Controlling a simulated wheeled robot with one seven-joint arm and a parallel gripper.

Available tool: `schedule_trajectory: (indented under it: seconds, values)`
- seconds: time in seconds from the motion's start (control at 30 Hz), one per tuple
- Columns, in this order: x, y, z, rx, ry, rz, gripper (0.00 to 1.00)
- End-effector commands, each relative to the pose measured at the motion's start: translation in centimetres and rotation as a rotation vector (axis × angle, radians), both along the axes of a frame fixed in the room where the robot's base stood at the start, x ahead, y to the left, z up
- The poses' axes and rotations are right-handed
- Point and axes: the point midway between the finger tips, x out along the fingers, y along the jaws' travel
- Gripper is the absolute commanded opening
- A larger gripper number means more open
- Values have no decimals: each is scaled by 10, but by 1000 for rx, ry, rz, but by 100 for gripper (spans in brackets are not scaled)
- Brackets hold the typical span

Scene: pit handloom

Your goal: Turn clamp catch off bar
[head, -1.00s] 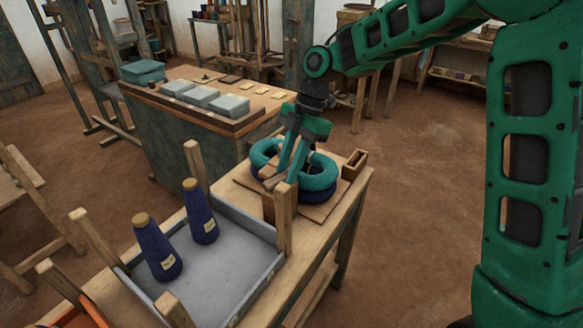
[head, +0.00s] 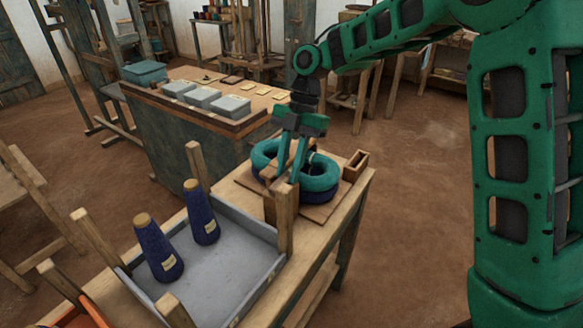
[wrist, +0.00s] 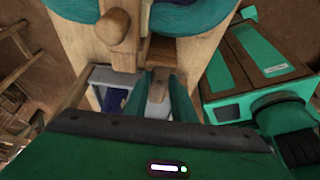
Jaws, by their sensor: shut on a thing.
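In the wrist view, a small brown wooden catch (wrist: 160,78) sits between the two teal fingers of my gripper (wrist: 158,92), which is shut on it. A pale wooden bar (wrist: 125,60) with a round wooden knob (wrist: 113,26) is just beyond the fingers. In the head view, my gripper (head: 285,180) points down at the front of the clamp, beside thick teal rings (head: 320,176) stacked over dark blue ones on a wooden board (head: 318,214). The catch is mostly hidden there, and I cannot tell whether it is still over the bar.
A grey tray (head: 225,272) with upright wooden posts holds two dark blue cones (head: 157,248) on the same table. A small open wooden box (head: 355,164) stands behind the rings. A bench (head: 190,135) with grey blocks stands behind.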

Motion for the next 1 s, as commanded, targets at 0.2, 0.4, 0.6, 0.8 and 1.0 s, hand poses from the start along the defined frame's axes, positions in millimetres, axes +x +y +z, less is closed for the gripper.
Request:
schedule_trajectory:
  seconds: [0.2, 0.4, 0.6, 0.8, 1.0]
  values:
    - [-3, 4, 1, 5, 0, 11, 42]
    - [-2, 2, 0, 3, 0, 6, 42]
    - [2, 0, 7, 4, 0, 3, 42]
    - [13, -8, 36, 5, -2, 2, 42]
    - [24, -16, 70, 5, 0, 4, 42]
